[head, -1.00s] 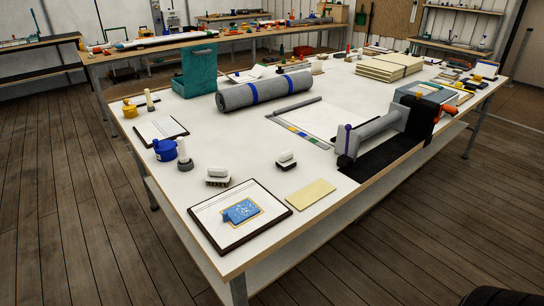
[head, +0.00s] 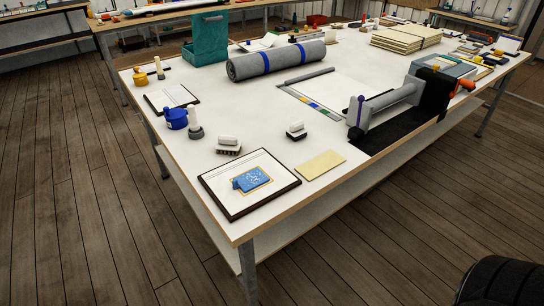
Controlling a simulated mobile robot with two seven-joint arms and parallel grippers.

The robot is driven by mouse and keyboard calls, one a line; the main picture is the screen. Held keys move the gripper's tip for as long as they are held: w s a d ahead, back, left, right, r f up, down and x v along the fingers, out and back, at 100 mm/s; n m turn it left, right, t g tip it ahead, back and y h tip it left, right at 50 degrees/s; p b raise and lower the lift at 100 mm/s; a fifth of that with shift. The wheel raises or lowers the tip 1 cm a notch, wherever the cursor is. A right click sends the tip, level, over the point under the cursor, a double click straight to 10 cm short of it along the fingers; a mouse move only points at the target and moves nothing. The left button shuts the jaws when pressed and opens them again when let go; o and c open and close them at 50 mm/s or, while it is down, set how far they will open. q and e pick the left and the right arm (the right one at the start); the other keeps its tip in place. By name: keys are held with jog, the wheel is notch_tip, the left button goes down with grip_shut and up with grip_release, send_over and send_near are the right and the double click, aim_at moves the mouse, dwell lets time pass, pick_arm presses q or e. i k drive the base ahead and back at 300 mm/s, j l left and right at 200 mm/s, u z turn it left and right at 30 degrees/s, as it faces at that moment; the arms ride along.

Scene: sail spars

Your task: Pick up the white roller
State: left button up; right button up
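No white roller can be picked out for sure. Small white-topped pieces stand on the near part of the white worktable (head: 330,135). One white block with a bristly underside (head: 228,145) sits behind the framed board. Another white-and-black piece (head: 296,131) sits to its right. A white upright piece with a grey base (head: 195,124) stands beside a blue pot. Which of these is the roller, if any, I cannot tell. Neither of my grippers is in view.
A framed board (head: 222,203) with a blue item lies at the near corner, a yellow pad (head: 320,165) beside it. A blue pot (head: 176,118), clipboard (head: 170,98), grey roll (head: 275,61) and clamp-like machine (head: 385,103) are also on the table. Wooden floor in front is open.

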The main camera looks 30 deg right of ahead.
aim_at(297, 130)
jog(key=l+u, duration=0.4)
jog(key=l, duration=1.1)
